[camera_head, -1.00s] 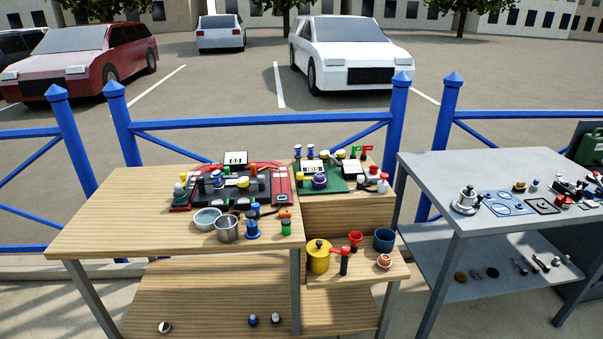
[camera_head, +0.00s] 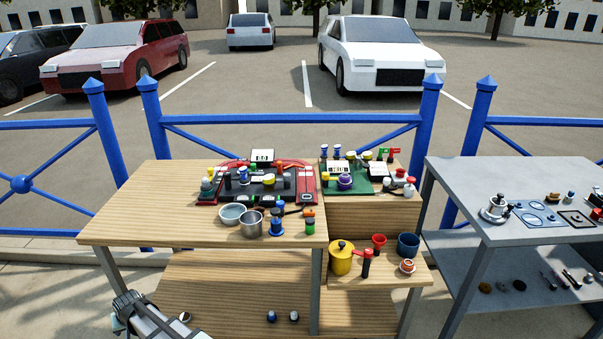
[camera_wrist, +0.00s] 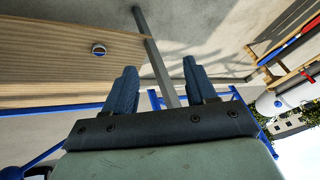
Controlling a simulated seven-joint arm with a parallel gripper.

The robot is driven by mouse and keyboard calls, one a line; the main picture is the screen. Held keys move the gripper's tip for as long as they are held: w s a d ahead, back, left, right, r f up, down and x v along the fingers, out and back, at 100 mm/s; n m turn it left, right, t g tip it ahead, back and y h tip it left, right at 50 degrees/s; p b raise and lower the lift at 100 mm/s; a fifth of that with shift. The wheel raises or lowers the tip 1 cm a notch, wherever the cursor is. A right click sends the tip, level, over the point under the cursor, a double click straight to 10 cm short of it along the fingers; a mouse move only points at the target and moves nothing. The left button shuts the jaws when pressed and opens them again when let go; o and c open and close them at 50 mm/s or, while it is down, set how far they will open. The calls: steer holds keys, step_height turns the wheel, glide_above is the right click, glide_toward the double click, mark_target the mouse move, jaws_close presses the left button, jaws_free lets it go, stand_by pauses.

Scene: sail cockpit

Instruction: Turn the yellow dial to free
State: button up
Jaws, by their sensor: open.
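Small yellow knobs show in the head view: one on the black panel with red ends (camera_head: 269,180), and others on the green board, at its left (camera_head: 325,177) and its back (camera_head: 367,156). They are too small for me to tell which is the dial or to read any marking. My gripper (camera_wrist: 160,66) is open and empty in the wrist view, its two dark blue fingers apart. It is away from the panels, with a table's lower shelf and the paving in its view. Part of my arm shows at the lower left of the head view.
The wooden table (camera_head: 125,205) holds a steel pot (camera_head: 252,222), a bowl (camera_head: 232,214) and a blue spool-like piece (camera_head: 277,226) in front of the panel. A yellow pot (camera_head: 341,258) stands on a lower step. A grey table (camera_head: 460,185) stands at right. The wooden table's left part is clear.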

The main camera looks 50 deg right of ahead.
steer(key=w+a+r+t+y, duration=0.1)
steer(key=w+a+r+t, duration=0.1)
steer(key=w+r, duration=0.45)
steer(key=w+a+r+m+t, duration=0.15)
steer(key=w+r, duration=0.25)
steer(key=r, duration=0.6)
steer(key=w+a+r+n+t+y, duration=0.1)
steer(key=w+a+r+t, duration=0.15)
steer(key=w+r, duration=0.4)
steer(key=w+d+r+h, duration=0.1)
steer(key=w+d+r, duration=0.3)
steer(key=d+r, duration=0.5)
steer(key=d+r+g+h, duration=0.2)
steer(key=d+r, duration=0.1)
steer(key=d, duration=1.7)
step_height(320, 180, up, 6)
steer(key=n+g, duration=0.3)
steer(key=g, duration=0.2)
glide_above(326, 173)
steer(key=s, duration=0.6)
steer(key=x, duration=1.3)
steer(key=shift+w+r, duration=0.15)
steer(key=shift+w, duration=0.1)
